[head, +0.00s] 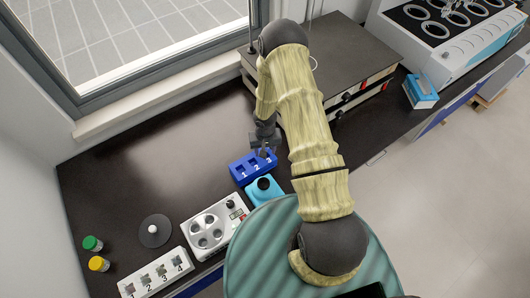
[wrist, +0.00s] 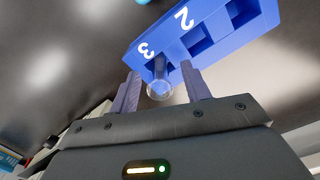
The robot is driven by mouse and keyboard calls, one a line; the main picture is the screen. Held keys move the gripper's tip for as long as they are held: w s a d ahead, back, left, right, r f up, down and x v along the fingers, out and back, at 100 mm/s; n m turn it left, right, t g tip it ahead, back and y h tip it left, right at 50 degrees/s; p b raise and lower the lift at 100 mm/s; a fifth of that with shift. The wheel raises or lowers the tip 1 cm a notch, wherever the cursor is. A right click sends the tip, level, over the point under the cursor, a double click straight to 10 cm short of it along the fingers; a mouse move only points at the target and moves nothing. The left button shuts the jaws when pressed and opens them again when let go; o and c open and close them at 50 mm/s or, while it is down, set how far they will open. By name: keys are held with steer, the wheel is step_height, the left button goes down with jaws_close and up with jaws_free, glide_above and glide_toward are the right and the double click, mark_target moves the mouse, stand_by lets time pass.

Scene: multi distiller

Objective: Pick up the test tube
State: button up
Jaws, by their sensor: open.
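A blue rack (head: 240,177) with numbered slots stands on the dark bench below my arm. It also fills the top of the wrist view (wrist: 215,22), where slots 2 and 3 are marked. A clear test tube (wrist: 159,87) stands in the rack by the number 3, its round end toward the wrist camera. My gripper (wrist: 160,72) is open, with one finger on each side of the tube and visible gaps between. In the head view my gripper (head: 264,140) is right above the rack, and the tube is hard to make out there.
A cyan-topped item (head: 263,190) and a grey device with round wells (head: 211,229) stand close by the rack. A white numbered block (head: 156,274), a dark disc (head: 154,230) and green and yellow caps lie left. A hotplate-like box (head: 345,50) stands behind. Bench left of the rack is clear.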

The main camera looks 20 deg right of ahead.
steer(key=shift+f, duration=0.4)
steer(key=shift+c, duration=0.4)
jaws_close()
